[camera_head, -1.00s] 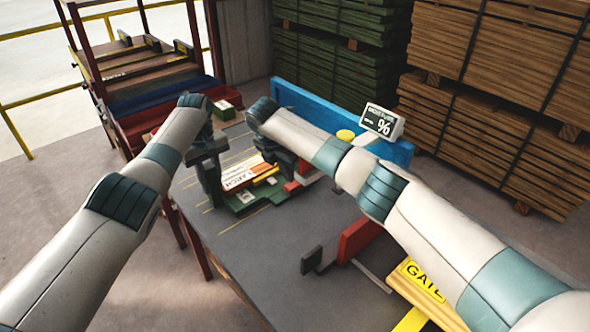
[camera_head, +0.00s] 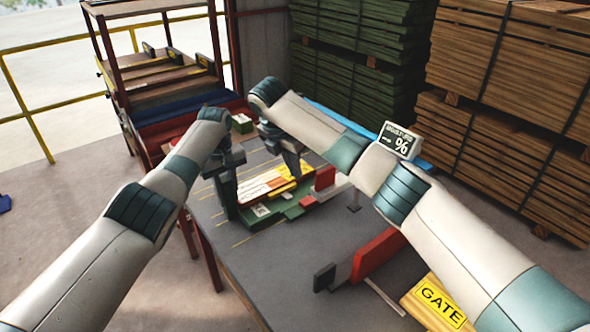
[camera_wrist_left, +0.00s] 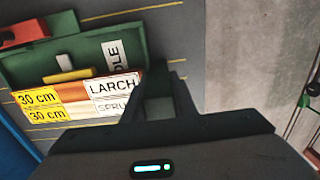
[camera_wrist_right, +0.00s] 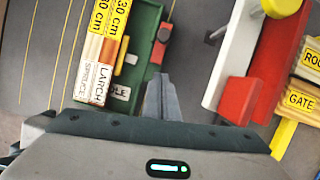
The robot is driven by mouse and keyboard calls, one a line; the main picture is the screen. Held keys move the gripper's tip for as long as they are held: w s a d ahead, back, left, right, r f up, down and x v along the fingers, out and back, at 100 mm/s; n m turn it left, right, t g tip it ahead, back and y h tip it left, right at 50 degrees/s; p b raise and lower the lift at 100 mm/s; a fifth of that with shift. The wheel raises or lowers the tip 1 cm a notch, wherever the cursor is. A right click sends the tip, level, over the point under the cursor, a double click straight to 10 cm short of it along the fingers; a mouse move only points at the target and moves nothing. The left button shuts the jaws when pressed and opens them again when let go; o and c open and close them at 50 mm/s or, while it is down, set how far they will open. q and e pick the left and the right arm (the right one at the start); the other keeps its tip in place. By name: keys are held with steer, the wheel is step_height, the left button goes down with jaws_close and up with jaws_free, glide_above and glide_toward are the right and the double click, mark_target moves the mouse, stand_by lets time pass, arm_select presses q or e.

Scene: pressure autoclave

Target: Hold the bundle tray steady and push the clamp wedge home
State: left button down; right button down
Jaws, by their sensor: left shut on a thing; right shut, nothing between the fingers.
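The green bundle tray (camera_head: 262,213) lies on the grey table and holds labelled boards (camera_head: 264,184); the left wrist view shows a LARCH label on them (camera_wrist_left: 112,87). My left gripper (camera_head: 230,208) is shut on the tray's edge at the label end. A yellow bar (camera_wrist_left: 70,75), which looks like the clamp wedge, lies along the boards beside a small white block (camera_wrist_left: 64,61). It also shows in the right wrist view (camera_wrist_right: 120,56). My right gripper (camera_wrist_right: 161,82) is shut and empty, over the tray's side edge near a red block (camera_wrist_right: 158,46). Contact there is unclear.
A red and white fence (camera_wrist_right: 236,80) stands to the right of the tray. A moisture display (camera_head: 400,140) is behind my right arm, and a GATE sign (camera_head: 440,300) is at the near right. A red rack (camera_head: 160,75) stands behind. The front table area (camera_head: 270,275) is clear.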

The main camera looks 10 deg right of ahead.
arm_select(q)
steer(key=c, duration=1.4)
jaws_free()
steer(key=shift+o, duration=0.2)
steer(key=shift+r, duration=0.1)
step_height(320, 180, up, 12)
steer(key=shift+f, duration=0.15)
